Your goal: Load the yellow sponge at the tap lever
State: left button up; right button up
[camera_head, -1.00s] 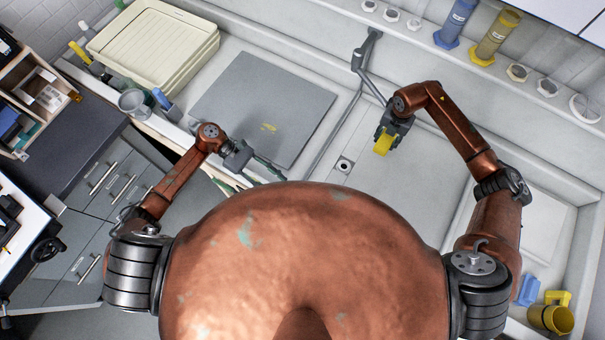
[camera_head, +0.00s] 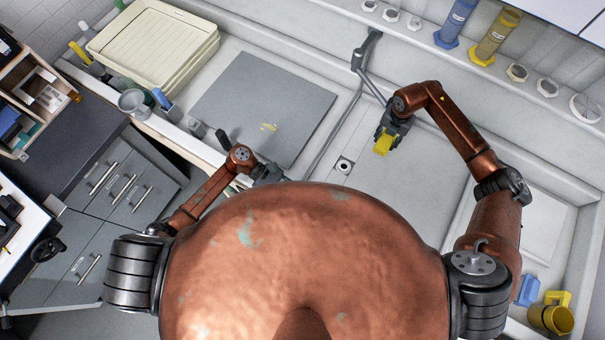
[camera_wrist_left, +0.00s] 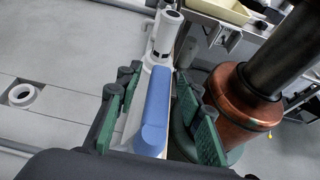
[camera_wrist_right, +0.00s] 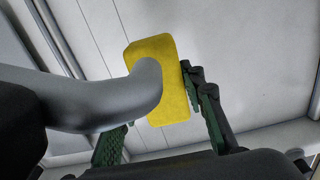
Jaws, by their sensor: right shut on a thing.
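The yellow sponge (camera_head: 383,144) is in my right gripper (camera_head: 387,137), over the sink and close to the free end of the grey tap (camera_head: 370,88). In the right wrist view the sponge (camera_wrist_right: 178,100) lies between the green fingers, and a grey curved tube (camera_wrist_right: 125,97), seemingly the tap, crosses in front of it. I cannot tell whether they touch. My left gripper (camera_head: 268,174) is by the sink's front edge, partly hidden by my body. In the left wrist view its green fingers stand apart with a blue bar (camera_wrist_left: 156,112) between them, gaps showing. The tap lever is not clear.
A grey board (camera_head: 262,105) lies left of the sink basin, with a cream tray stack (camera_head: 152,45) behind it. Blue (camera_head: 457,22) and yellow (camera_head: 495,38) cylinders stand on the back ledge. A yellow jug (camera_head: 551,317) is at lower right. The basin's middle is clear.

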pick_arm(q)
jog(key=shift+c, duration=0.5)
grip_shut()
